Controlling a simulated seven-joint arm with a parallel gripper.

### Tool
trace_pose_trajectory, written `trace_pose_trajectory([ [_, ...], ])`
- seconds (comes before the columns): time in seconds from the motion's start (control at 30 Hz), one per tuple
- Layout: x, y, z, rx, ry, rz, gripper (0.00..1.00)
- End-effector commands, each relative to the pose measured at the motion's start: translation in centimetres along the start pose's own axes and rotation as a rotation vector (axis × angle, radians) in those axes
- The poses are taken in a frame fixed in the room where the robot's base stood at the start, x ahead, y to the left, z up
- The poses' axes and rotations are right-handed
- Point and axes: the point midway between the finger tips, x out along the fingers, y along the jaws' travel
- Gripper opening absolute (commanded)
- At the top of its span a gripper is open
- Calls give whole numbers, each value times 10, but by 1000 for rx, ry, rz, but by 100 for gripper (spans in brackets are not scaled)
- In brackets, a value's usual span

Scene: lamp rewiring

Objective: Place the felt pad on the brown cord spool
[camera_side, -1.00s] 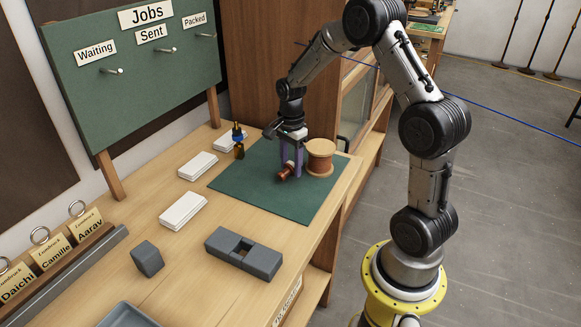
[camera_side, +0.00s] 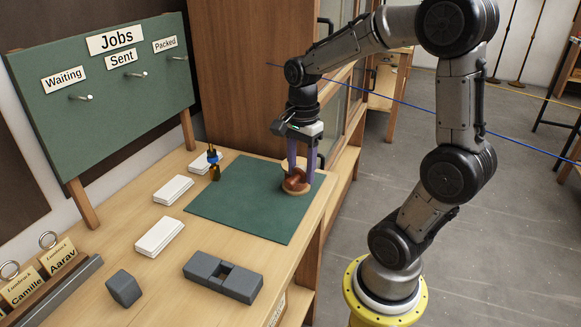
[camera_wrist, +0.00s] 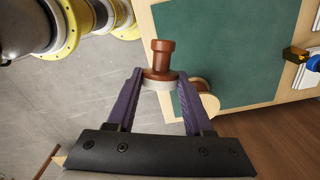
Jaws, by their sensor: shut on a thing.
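My gripper (camera_side: 297,178) is shut on the felt pad (camera_wrist: 158,84), a pale disc with a reddish-brown knobbed handle. In the wrist view it sits between the tips of my two purple fingers (camera_wrist: 156,82). The brown cord spool (camera_wrist: 209,103), with pale wooden flanges, stands on the green mat near its right edge. My right finger hides part of it in the wrist view. In the side view the held pad and fingers overlap the spool and hide most of it. I cannot tell whether pad and spool touch.
The green mat (camera_side: 235,205) is otherwise clear. A grey slotted block (camera_side: 222,277) and a grey cube (camera_side: 123,288) are in front.

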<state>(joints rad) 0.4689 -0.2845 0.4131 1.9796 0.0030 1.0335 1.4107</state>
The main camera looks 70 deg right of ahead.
Motion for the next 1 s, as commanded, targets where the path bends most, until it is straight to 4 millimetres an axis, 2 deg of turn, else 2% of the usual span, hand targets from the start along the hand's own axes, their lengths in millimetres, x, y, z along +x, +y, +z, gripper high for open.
trace_pose_trajectory([
  [0.27,-2,10,-1,-73,-121,6,0],
  [0.57,4,44,-18,-379,-302,63,0],
  [0.77,11,77,-33,-696,-423,162,0],
  [0.87,12,95,-41,-909,-485,248,0],
  [1.0,10,119,-55,-1287,-558,449,0],
])
